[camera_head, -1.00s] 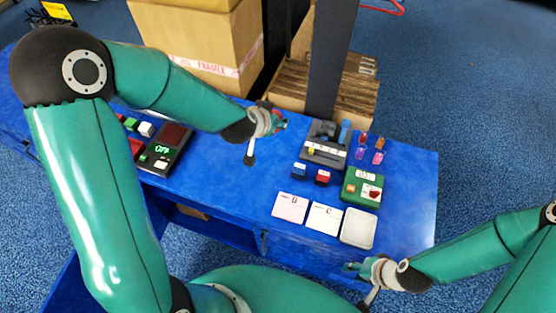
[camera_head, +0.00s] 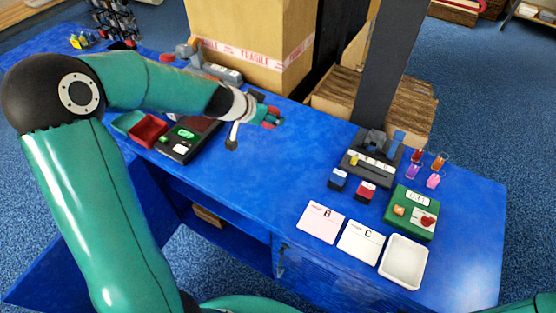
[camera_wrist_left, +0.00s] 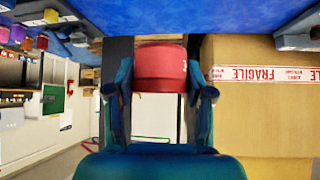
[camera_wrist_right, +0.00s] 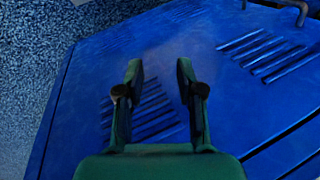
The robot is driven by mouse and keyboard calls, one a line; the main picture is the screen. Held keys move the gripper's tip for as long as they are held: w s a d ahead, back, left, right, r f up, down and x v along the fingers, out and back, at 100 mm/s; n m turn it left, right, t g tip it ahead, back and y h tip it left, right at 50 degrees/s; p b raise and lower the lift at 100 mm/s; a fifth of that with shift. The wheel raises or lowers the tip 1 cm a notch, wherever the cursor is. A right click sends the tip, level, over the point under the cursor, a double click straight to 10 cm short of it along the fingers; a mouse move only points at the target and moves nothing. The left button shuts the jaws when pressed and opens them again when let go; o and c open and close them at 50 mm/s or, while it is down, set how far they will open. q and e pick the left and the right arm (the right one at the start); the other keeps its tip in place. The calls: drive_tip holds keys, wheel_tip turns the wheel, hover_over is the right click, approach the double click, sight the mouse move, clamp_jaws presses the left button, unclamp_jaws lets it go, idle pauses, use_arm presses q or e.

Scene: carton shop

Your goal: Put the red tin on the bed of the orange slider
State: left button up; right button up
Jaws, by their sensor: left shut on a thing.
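My left gripper (camera_head: 268,116) is shut on the red tin (camera_wrist_left: 160,68), with a finger on each side of it in the left wrist view. In the head view the tin (camera_head: 273,112) shows as a small patch of red between the fingers, over the middle of the blue bench. I cannot tell its height above the bench. My right gripper (camera_wrist_right: 160,85) is open and empty, facing a blue slotted panel; it is out of the head view. I cannot make out the orange slider for certain.
A carton (camera_head: 250,60) stands behind.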

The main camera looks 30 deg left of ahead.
sight(276, 149)
use_arm(q)
wheel_tip(276, 149, down, 14)
drive_tip(key=b, duration=1.1)
drive_tip(key=shift+r, duration=0.2)
drive_tip(key=shift+f+b, duration=0.15)
drive_tip(key=shift+b, duration=0.2)
drive_tip(key=o, duration=1.2)
